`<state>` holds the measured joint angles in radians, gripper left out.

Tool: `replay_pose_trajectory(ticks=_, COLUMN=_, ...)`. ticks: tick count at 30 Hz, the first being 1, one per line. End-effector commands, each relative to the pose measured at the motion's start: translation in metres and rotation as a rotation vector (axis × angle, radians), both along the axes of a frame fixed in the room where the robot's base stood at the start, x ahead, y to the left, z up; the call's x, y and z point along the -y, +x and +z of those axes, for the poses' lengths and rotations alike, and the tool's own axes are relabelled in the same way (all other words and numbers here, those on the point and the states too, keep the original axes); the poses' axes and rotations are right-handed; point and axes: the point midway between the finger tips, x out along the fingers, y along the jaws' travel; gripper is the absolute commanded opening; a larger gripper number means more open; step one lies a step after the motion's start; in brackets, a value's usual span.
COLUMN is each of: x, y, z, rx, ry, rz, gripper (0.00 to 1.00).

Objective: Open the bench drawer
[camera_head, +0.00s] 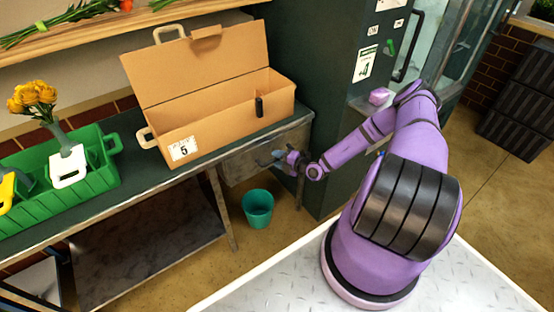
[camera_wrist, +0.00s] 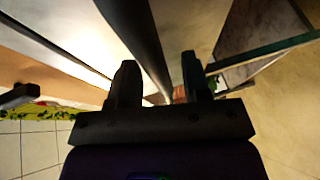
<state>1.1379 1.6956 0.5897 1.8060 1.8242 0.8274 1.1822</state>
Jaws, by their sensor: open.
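The bench drawer (camera_head: 236,168) is a grey front under the right end of the bench top. It looks flush with the bench. My gripper (camera_head: 276,158) is at the right part of the drawer front, at the handle's height. In the wrist view my gripper (camera_wrist: 160,80) has its two dark fingers apart. A dark bar (camera_wrist: 145,40) runs between them, and I cannot tell whether it is the drawer handle. The fingers show no clear contact with it. The handle is mostly hidden by my gripper in the head view.
An open cardboard box (camera_head: 225,118) and a green crate (camera_head: 70,195) stand on the bench (camera_head: 130,180). A teal bucket (camera_head: 258,210) stands on the floor below the drawer. A dark green cabinet (camera_head: 335,90) rises right of the bench, close to my arm.

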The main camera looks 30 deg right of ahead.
Motion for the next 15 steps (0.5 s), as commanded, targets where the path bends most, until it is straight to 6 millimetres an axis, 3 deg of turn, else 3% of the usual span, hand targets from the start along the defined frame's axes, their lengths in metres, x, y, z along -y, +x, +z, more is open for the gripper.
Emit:
replay_pose_trajectory(ticks=11, x=-0.0023, y=0.0058, z=-0.0013, rx=-0.001, ry=-0.001, rz=-0.001, gripper=0.44)
replay_pose_trajectory(ticks=15, x=-0.0023, y=0.0057, z=-0.0013, rx=-0.001, ry=-0.001, rz=-0.001, gripper=0.16)
